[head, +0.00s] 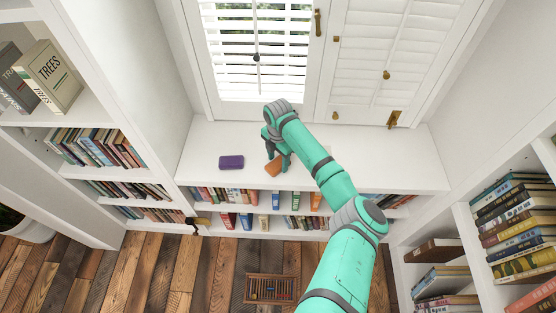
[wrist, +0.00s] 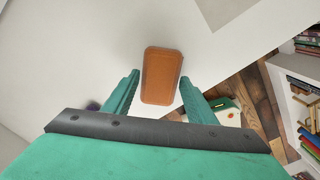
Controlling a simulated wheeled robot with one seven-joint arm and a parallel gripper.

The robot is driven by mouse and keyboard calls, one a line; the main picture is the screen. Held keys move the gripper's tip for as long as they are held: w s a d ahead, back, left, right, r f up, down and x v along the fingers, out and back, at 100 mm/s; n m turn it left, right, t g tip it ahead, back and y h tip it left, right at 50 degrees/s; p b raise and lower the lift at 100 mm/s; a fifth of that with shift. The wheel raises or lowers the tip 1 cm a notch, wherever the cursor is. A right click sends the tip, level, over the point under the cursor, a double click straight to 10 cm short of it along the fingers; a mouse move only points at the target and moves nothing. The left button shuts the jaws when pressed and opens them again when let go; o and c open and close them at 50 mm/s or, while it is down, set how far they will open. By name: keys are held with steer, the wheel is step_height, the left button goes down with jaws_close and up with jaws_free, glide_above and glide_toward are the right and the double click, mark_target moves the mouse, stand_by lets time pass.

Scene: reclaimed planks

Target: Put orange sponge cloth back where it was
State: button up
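The orange sponge cloth (head: 273,168) is at the front of the white window seat (head: 215,143). The cloth looks tilted in the head view. I cannot tell whether its lower end touches the seat.
A purple block (head: 231,162) lies on the seat left of my gripper. Shelves of books are below and at both sides. The seat's left end is clear. Shuttered windows (head: 258,45) are behind.

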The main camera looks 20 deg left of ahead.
steer(key=shift+o, duration=0.9)
